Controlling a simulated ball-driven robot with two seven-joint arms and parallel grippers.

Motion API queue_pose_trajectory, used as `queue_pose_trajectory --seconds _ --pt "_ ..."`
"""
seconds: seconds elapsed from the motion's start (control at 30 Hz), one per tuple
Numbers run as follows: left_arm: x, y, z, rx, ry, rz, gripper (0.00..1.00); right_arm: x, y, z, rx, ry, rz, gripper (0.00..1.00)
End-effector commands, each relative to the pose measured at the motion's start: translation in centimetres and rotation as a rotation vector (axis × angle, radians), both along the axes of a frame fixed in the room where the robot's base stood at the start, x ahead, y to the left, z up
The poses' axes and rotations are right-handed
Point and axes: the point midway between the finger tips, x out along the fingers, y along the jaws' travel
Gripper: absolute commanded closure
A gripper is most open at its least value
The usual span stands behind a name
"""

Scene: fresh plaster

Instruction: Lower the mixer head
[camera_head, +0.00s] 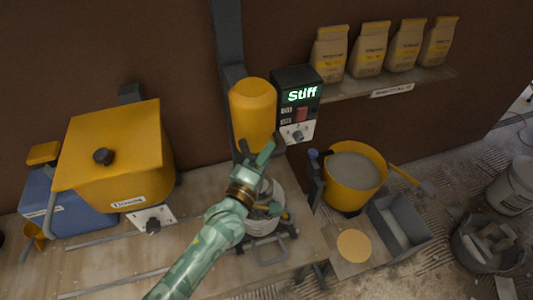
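The mixer head (253,108) is a yellow-orange cylinder on a dark upright column (228,40) against the brown wall. My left gripper (256,154) comes in from below and overlaps the lower edge of the mixer head in the picture. Below the head, a pale round vessel (266,222) stands on the wooden bench, partly hidden by my gripper and forearm. My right gripper is not in view.
A control box (297,103) beside the head reads "Stiff". A yellow bucket (352,200) of pale material stands right, near a grey trough (400,222). Several bags stand on a wall shelf (400,88).

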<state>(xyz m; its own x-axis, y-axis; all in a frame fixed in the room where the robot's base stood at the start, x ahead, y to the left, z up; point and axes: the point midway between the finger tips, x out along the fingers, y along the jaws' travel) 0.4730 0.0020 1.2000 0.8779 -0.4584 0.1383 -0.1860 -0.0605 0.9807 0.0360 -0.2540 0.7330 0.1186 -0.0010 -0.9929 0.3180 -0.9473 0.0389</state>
Motion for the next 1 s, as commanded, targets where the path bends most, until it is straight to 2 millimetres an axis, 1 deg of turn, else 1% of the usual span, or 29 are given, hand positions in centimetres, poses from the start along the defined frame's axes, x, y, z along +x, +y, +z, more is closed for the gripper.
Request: queue_pose_trajectory --seconds 0.23,0.37,0.47,0.7,0.8,0.9,1.0 --pt "0.0 0.0 -0.3 0.000 0.001 0.000 1.00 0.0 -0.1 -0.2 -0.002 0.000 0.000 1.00" --pt "0.0 0.1 -1.8 0.003 0.003 0.001 1.00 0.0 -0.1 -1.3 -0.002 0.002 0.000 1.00" --pt "0.0 0.1 -4.0 0.003 0.006 0.001 1.00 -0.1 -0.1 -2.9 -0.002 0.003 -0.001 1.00" --pt "-0.1 0.1 -10.9 0.006 0.011 0.000 1.00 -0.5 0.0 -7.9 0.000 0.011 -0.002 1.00" --pt "-0.1 0.1 -13.5 0.006 0.011 0.000 1.00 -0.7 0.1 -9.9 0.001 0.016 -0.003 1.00" --pt "-0.1 0.1 -15.6 0.005 0.010 0.000 1.00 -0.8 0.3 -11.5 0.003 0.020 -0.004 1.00" --pt "-0.1 0.1 -17.3 0.005 0.008 -0.001 1.00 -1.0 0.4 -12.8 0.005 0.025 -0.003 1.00"
